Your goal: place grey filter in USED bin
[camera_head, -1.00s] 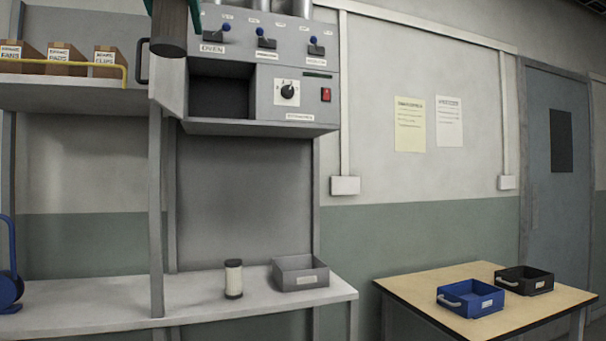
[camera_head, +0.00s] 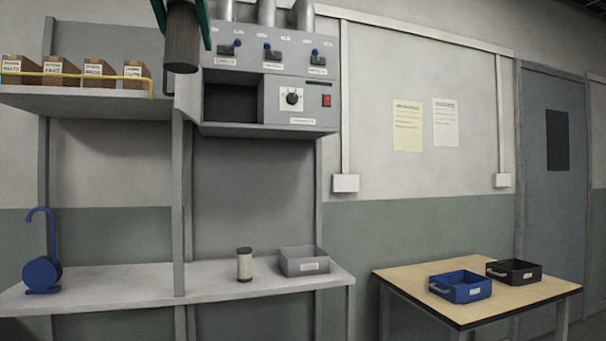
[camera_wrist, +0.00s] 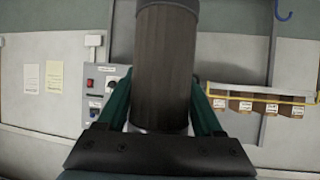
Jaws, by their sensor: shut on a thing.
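A dark grey-brown ribbed cylinder, the grey filter (camera_head: 181,40), hangs at the top of the head view in my gripper (camera_head: 184,6), whose green fingers clasp its sides. In the wrist view the grey filter (camera_wrist: 164,70) stands between the two green fingers of my gripper (camera_wrist: 163,100). Three bins show in the head view: a grey bin (camera_head: 303,262) on the shelf, a blue bin (camera_head: 460,287) and a black bin (camera_head: 514,272) on the table. Their labels are too small to read. A cream filter with dark ends (camera_head: 244,265) stands upright beside the grey bin.
The grey shelf (camera_head: 120,282) carries a blue hooked object (camera_head: 42,262) at left. A control cabinet (camera_head: 265,95) with an open compartment is behind the held filter. Boxes (camera_head: 95,69) line an upper shelf. The wooden table (camera_head: 408,276) has bare room at left and front.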

